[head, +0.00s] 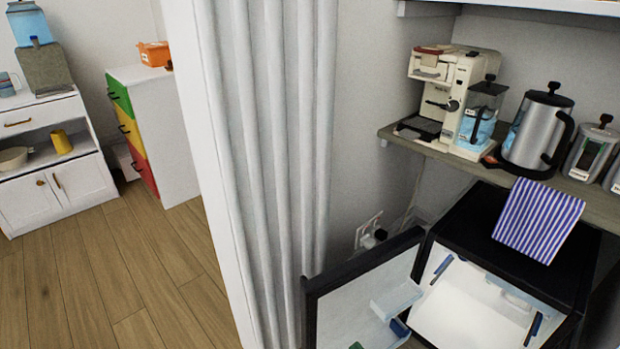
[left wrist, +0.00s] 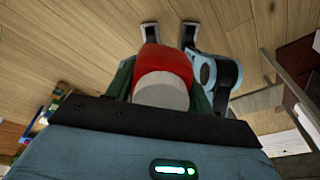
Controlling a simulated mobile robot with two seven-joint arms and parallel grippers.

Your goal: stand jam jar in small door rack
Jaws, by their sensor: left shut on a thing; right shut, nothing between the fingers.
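The jam jar (left wrist: 165,62) is red with a pale grey round end that faces the camera in the left wrist view. My left gripper (left wrist: 162,78) is shut on it, with a dark green finger on each side. The small black fridge (head: 480,222) stands open in the head view. Its door (head: 345,300) is swung out to the left, white inside. A small pale door rack (head: 397,298) sits on the door's inner face, and its lower part is cut by the frame edge. I cannot make out my right gripper in either view.
A striped cloth (head: 538,220) hangs over the fridge top. The shelf (head: 480,165) above holds a coffee machine (head: 455,95), a kettle (head: 538,130) and jars. A white curtain (head: 275,150) stands left of the door. Wooden floor (head: 90,275) is open at the left.

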